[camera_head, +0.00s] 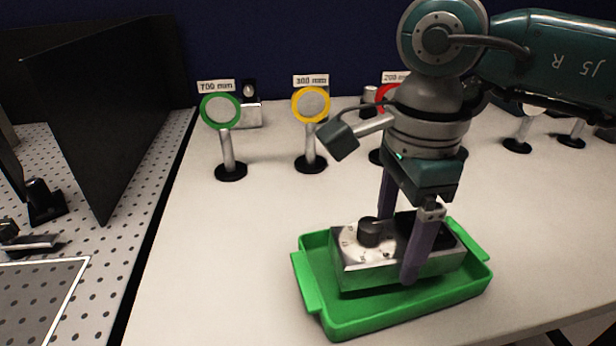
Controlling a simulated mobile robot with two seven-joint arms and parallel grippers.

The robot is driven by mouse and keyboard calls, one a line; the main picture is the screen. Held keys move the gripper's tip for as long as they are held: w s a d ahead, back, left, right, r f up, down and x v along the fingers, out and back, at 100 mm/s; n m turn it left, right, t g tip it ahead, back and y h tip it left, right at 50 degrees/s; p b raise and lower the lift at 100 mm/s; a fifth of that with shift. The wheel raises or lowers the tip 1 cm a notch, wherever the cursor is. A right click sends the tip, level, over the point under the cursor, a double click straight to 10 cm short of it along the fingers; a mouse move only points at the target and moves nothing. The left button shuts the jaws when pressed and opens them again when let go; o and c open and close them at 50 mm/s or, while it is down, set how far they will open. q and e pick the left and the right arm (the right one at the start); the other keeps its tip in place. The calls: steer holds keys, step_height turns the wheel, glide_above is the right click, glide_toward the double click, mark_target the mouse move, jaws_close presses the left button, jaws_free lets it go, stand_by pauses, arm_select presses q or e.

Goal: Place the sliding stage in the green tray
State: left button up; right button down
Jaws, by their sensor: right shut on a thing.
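The sliding stage (365,271) is a silver metal box with a black knob and a dial on its top. It is within the outline of the green tray (322,311), near the middle of the white table. I cannot tell whether its underside touches the tray floor. My right gripper (400,250) comes down from above and is shut on the stage, with one purple finger on the near side and one on the far side. The near finger hides part of the stage's front. My left gripper is not in view.
Ring-topped posts stand behind the tray: a green one (221,112), a yellow one (311,105) and a red one partly hidden by my right arm. A perforated board with a black panel (110,120) lies at left. The table left of the tray is clear.

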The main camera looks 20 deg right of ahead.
steer(key=shift+f, duration=0.85)
